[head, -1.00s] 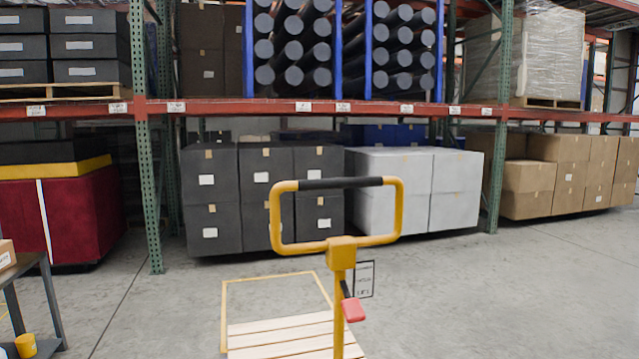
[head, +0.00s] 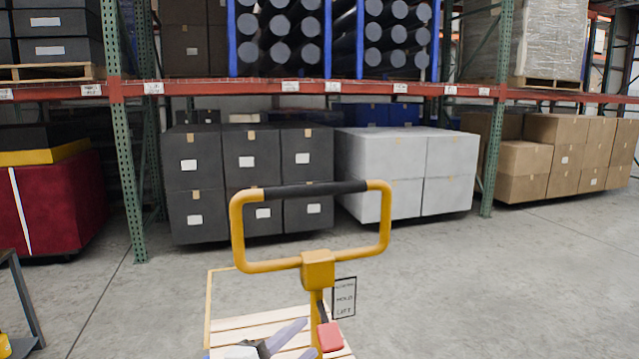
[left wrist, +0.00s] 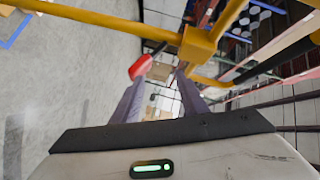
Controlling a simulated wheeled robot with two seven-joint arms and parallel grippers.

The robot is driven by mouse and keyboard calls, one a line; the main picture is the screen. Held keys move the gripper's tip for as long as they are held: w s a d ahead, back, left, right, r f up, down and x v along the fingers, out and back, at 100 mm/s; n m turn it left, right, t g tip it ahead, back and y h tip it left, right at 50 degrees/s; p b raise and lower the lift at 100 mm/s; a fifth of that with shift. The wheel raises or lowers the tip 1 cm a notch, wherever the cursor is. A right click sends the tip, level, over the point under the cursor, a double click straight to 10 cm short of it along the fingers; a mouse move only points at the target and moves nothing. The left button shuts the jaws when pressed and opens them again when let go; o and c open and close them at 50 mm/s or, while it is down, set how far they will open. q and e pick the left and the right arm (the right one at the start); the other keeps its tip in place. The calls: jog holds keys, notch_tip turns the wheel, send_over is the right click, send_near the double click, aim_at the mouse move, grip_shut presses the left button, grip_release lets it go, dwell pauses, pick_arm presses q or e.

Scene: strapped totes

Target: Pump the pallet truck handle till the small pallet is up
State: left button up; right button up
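The pallet truck handle is a yellow loop (head: 237,232) with a black grip bar on top, on a yellow post. It stands upright in the middle of the head view and crosses the top of the left wrist view (left wrist: 100,18). A red lever (head: 330,337) sits on the post below the loop; it also shows in the left wrist view (left wrist: 141,66). The small pallet (head: 232,326) is pale wooden slats behind the post, partly hidden. My left gripper (head: 309,338) is open and empty, low beside the post, left of the red lever. My right gripper is out of view.
A yellow outline (head: 208,290) runs around the pallet area. A small black-framed sign (head: 344,298) stands right of the post. Racks with dark boxes (head: 195,180), white boxes (head: 395,170) and brown cartons (head: 560,160) line the back. The floor at right is clear.

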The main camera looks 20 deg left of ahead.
aim_at(330, 189)
pick_arm(q)
jog(key=w+a+r+m+t+p, duration=0.1)
jog(key=w+r+m+t, duration=0.15)
jog(key=r, duration=0.85)
jog(key=w+a+r+m+t, duration=0.15)
jog(key=r+m, duration=0.25)
jog(key=r, duration=0.7)
jog(key=shift+h, duration=0.4)
jog(key=p+x, duration=0.2)
jog(key=x, duration=0.8)
jog(key=shift+d+f, duration=0.1)
jog(key=shift+f, duration=0.1)
jog(key=shift+w+d, duration=0.1)
jog(key=shift+w, duration=0.4)
